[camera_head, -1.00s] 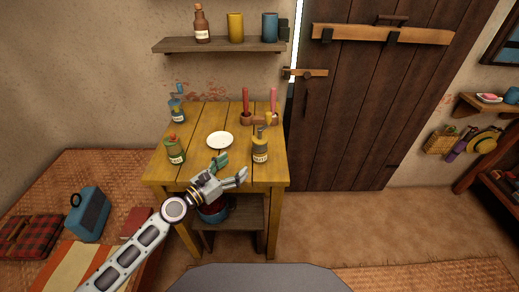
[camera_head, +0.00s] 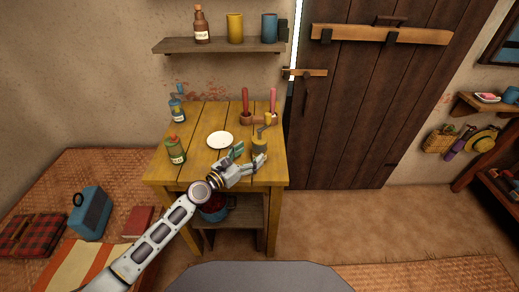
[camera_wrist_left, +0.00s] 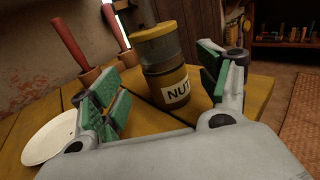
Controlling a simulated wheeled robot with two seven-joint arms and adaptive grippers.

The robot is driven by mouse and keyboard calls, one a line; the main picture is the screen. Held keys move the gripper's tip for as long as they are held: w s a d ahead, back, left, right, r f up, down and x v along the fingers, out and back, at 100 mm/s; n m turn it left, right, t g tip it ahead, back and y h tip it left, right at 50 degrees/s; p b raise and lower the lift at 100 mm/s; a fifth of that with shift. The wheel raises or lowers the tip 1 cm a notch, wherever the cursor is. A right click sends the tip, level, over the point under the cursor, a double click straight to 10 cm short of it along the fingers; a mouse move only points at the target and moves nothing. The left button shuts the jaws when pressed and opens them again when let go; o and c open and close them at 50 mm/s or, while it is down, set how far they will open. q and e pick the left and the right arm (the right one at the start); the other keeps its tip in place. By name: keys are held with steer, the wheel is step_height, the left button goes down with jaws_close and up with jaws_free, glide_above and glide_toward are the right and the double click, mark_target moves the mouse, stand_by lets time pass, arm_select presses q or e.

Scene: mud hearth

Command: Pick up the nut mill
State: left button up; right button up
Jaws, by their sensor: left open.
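The gripper is open and empty, with green pads. Whether a pad touches the mill I cannot tell. My right gripper is not in view.
A white plate (camera_head: 220,140) lies left of the mill. A green bottle (camera_head: 176,151) and a blue bottle (camera_head: 177,110) stand at the table's left. Red pestles in mortars (camera_head: 246,117) stand behind the mill. A shelf (camera_head: 220,46) hangs above.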

mark_target(254, 152)
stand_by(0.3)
arm_select(q)
steer(key=shift+w+d, duration=0.45)
steer(key=shift+d, duration=0.05)
steer(key=shift+x, duration=1.1)
steer(key=shift+w+d, duration=0.55)
steer(key=shift+d, duration=0.05)
steer(key=shift+w, duration=0.1)
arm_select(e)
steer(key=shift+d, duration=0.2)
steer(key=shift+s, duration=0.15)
